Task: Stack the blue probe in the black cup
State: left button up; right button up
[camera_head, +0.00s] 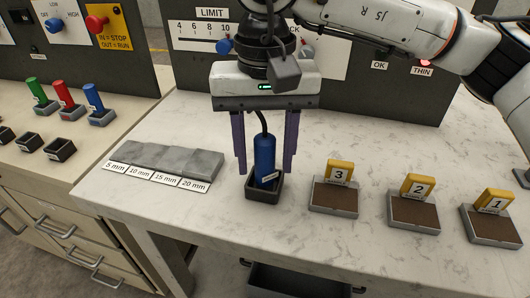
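The blue probe (264,157) is a blue cylinder with a dark cable rising from its top and a small white label near its base. It stands upright in the black cup (263,194), a square open holder on the pale marble bench top. The cup's walls hide the probe's lower end. My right gripper (265,172) points down over the probe. Its two purple fingers stand on either side of the probe, with a visible gap on each side, so it is open. The fingertips are near the cup's rim. My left gripper is not in view.
A grey stepped gauge block (168,158) with mm labels lies left of the cup. Three brown-topped blocks with yellow number tags (335,195) stand to the right. A grey panel (350,80) rises behind. The left bench holds coloured handles (66,96) and small black cups (60,149).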

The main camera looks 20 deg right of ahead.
jog(key=shift+r, duration=0.1)
jog(key=shift+r+p, duration=0.35)
notch_tip(320, 180, up, 11)
jog(key=shift+f+p, duration=0.15)
jog(key=shift+p, duration=0.55)
jog(key=shift+r, duration=0.5)
